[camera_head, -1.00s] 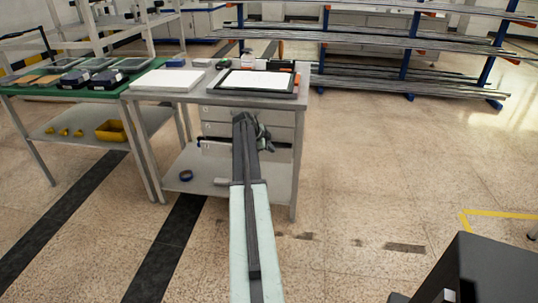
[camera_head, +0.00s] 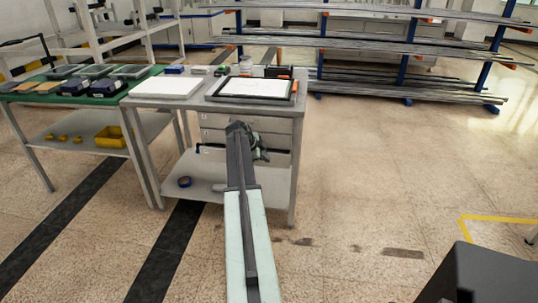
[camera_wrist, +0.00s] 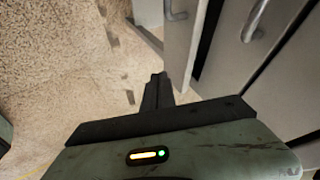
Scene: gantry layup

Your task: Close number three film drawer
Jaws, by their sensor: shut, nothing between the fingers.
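The grey drawer unit (camera_head: 216,121) stands under the table, partly hidden behind my arm. I cannot read any drawer numbers. In the head view my gripper (camera_head: 262,150) is in front of the unit.
The grey table (camera_head: 196,101) carries a black-framed panel and a white block, with blue tape (camera_head: 184,182) on its lower shelf. A green-topped table (camera_head: 55,97) adjoins at left. A bar rack (camera_head: 410,60) stands behind. Floor at right is open, with a dark box (camera_head: 475,275) near.

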